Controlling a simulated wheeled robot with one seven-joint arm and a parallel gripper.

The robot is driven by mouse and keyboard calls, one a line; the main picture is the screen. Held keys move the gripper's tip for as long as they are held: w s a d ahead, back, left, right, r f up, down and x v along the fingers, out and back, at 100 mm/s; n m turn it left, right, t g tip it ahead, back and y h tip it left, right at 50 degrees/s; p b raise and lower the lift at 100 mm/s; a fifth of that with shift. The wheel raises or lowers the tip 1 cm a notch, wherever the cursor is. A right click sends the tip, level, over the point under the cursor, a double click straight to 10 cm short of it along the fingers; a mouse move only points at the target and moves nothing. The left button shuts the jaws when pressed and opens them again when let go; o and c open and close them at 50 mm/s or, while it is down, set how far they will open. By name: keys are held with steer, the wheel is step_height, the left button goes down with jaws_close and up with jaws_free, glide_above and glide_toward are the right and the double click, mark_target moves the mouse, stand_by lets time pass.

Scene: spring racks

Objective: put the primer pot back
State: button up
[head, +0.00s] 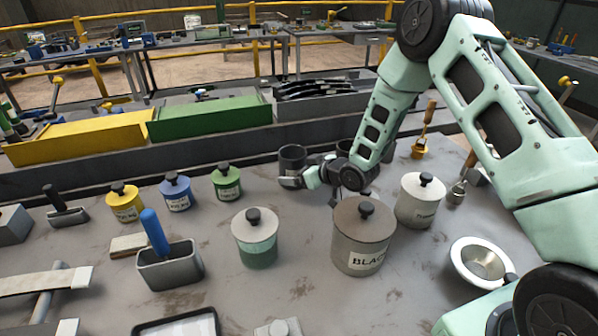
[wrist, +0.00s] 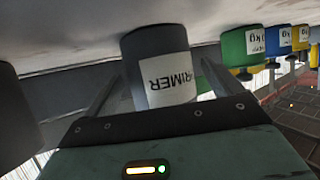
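The primer pot (wrist: 135,45) is a dark grey cylinder with a white label reading PRIMER, upside down in the wrist view. A dark pot (head: 292,157) in the head view, at the back of the bench, appears to be the same one. My gripper (wrist: 162,68) is open, with one finger on each side of the pot and a narrow gap showing at both sides. In the head view my gripper (head: 296,182) reaches in from the right, low in front of the pot. The pot's far side is hidden.
Green (head: 227,182), blue (head: 176,192) and yellow (head: 125,203) pots stand to the left. A large BLACK pot (head: 361,240) and a white pot (head: 420,203) stand nearer. Another dark pot (head: 345,148) is close on the right, partly behind my arm.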

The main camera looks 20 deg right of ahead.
steer(key=shift+r, duration=0.25)
steer(key=b+v, duration=0.1)
steer(key=v, duration=1.1)
steer(key=shift+b, duration=0.35)
steer(key=shift+w, duration=0.1)
